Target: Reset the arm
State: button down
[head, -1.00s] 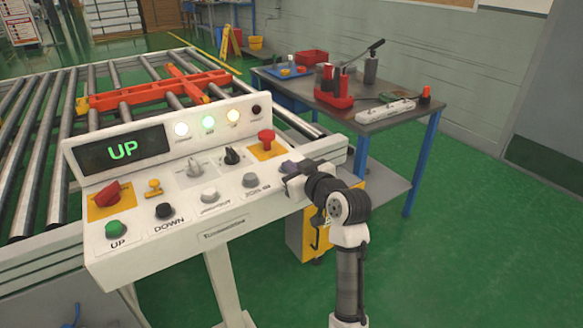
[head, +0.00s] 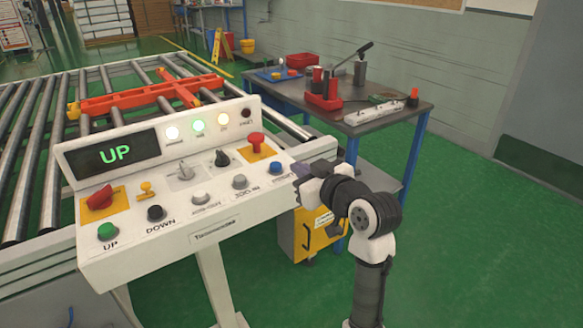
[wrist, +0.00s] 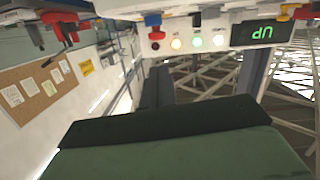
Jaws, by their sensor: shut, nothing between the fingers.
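My arm reaches up from the bottom right of the head view. My gripper (head: 301,174) is shut and empty, just beside the right end of the white control panel (head: 190,240). A small gap seems to lie between it and the blue button (head: 276,168), though contact is hard to judge. The panel's display (head: 113,157) reads UP in green. In the wrist view the panel appears upside down, with its display (wrist: 262,33) at the top right. A dark and green block covers the lower middle of that view.
A roller conveyor (head: 50,190) with an orange frame (head: 150,95) lies behind the panel. A workbench (head: 385,115) with tools and a red bin (head: 303,60) stands to the right. A yellow box (head: 310,232) is below my gripper. Green floor (head: 480,250) is open at the right.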

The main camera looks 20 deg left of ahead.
jog(key=shift+s+d, duration=0.15)
jog(key=shift+d, duration=0.05)
